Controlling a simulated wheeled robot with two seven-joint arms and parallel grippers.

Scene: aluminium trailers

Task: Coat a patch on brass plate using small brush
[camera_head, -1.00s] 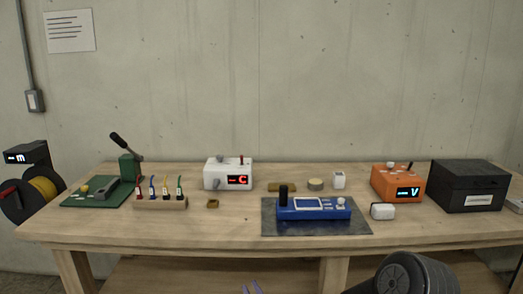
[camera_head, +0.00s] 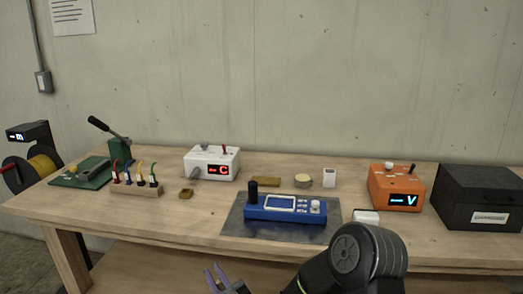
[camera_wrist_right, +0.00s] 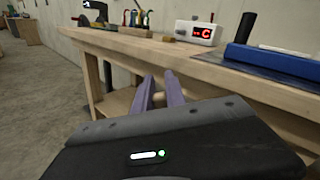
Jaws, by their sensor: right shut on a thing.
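A flat, dull yellow plate (camera_head: 265,182), seemingly the brass plate, lies on the bench behind the blue device. My right gripper (camera_head: 215,280) is low in front of the bench, below its top and well away from the plate. Its purple fingers also show in the right wrist view (camera_wrist_right: 158,92). A round tin with a pale top (camera_head: 303,181) stands right of the plate. My left gripper is not in view.
A blue device (camera_head: 284,208) on a dark mat (camera_head: 232,222) stands between the front edge and the plate. A white cup (camera_head: 329,178), an orange box (camera_head: 397,187) and a black box (camera_head: 480,197) stand right. A white device (camera_head: 211,163) and a wooden rack (camera_head: 137,190) stand left.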

